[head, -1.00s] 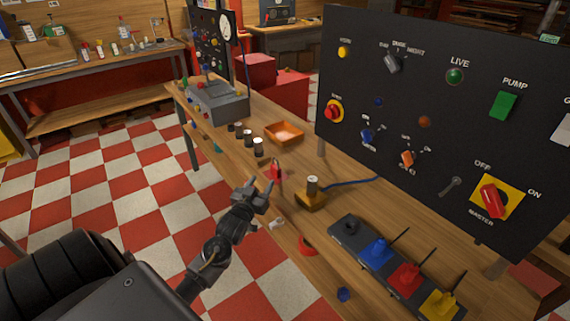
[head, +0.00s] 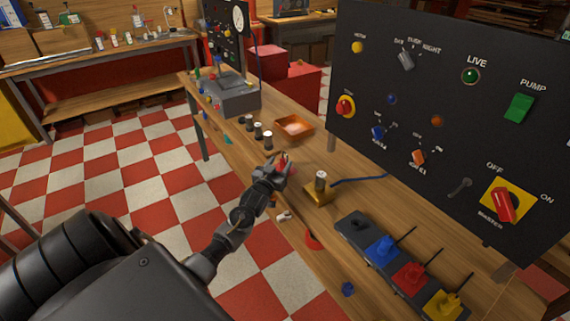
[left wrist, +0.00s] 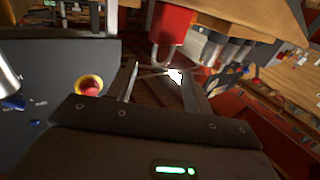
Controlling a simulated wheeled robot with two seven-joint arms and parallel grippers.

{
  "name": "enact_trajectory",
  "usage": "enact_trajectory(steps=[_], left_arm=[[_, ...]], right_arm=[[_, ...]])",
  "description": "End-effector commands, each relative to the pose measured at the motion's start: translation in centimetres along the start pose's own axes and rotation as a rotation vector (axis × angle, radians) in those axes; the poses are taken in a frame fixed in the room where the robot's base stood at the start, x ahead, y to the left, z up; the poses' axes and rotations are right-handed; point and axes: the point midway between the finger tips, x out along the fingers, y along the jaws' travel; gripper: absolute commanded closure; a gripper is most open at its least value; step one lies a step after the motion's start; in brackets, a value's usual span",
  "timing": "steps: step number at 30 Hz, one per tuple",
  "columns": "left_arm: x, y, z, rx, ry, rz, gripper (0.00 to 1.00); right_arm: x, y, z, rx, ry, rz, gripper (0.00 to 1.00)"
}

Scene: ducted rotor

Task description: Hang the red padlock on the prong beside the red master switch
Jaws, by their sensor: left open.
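The red padlock (head: 283,159) stands at the near edge of the wooden bench, partly hidden by my left gripper (head: 280,168). In the left wrist view the red padlock (left wrist: 172,26) shows its body at the top and its metal shackle toward my open left gripper (left wrist: 160,82). The shackle is close to the fingertips; I cannot tell whether they touch it. The red master switch (head: 503,205) sits on a yellow plate on the black panel. The grey prong (head: 459,187) sticks out just left of it. My right gripper is not in view.
The black panel (head: 440,120) stands along the bench's far side. A brass stand with a cylinder (head: 319,189), an orange tray (head: 294,127) and several dark canisters (head: 258,131) are near my gripper. A lever box (head: 385,262) lies in front of the panel.

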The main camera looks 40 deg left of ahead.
Motion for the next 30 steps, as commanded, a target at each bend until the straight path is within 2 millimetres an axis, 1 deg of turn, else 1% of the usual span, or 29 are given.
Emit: enact_trajectory(steps=[1,7,11,16,17,28,30], left_arm=[[0.8,0.0,-0.1,0.0,0.0,0.0,0.49],[3.2,0.0,0.2,0.0,0.001,0.0,0.49],[3.7,0.0,0.3,0.0,0.001,0.0,0.49],[3.7,0.0,0.3,0.0,0.001,0.0,0.49],[3.7,0.0,0.3,0.0,0.001,0.0,0.51],[3.7,0.0,0.3,0.0,0.001,0.0,0.99],[3.7,0.0,0.3,0.0,0.001,0.0,1.0]], right_arm=[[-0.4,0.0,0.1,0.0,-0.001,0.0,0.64],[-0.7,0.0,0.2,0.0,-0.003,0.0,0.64],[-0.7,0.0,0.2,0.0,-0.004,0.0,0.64],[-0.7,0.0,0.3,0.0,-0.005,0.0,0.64],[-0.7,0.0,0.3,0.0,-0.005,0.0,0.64],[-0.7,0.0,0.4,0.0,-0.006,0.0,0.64],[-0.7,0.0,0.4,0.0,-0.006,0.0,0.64]])
